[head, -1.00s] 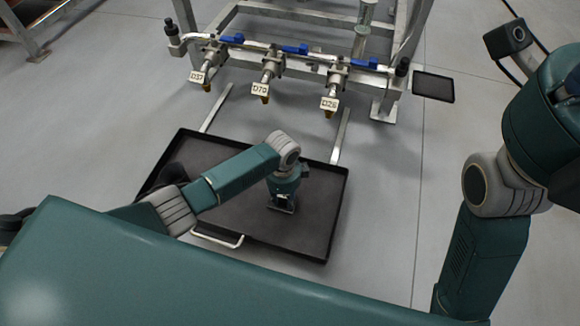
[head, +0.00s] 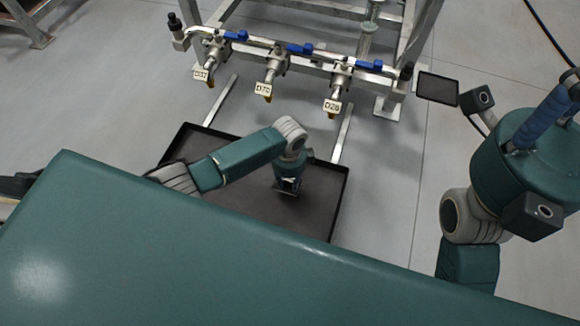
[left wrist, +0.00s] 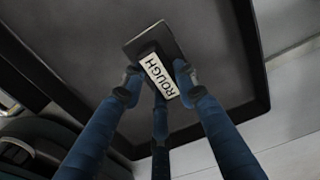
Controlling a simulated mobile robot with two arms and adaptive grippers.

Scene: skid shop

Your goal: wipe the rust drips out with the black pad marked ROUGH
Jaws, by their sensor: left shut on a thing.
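The wide black drip tray (head: 222,133) lies on the floor, its near side hidden by my own body. My left gripper (head: 287,188) points down into the tray, right of its middle. In the left wrist view its blue fingers (left wrist: 158,82) are shut on the black pad (left wrist: 146,43), whose white label reads ROUGH. The pad is at or just above the tray floor (left wrist: 215,60); I cannot tell if it touches. I cannot make out rust drips on the dark tray floor. At the right, a blue finger-like part of my right gripper (head: 548,120) shows; its opening is unclear.
A metal frame with a pipe and three blue-handled valves (head: 300,48) stands behind the tray. Its tagged outlets, such as D70 (head: 263,90), hang near the tray's far side. A small dark plate (head: 437,88) sits right of the frame. Grey floor (head: 385,190) is clear right of the tray.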

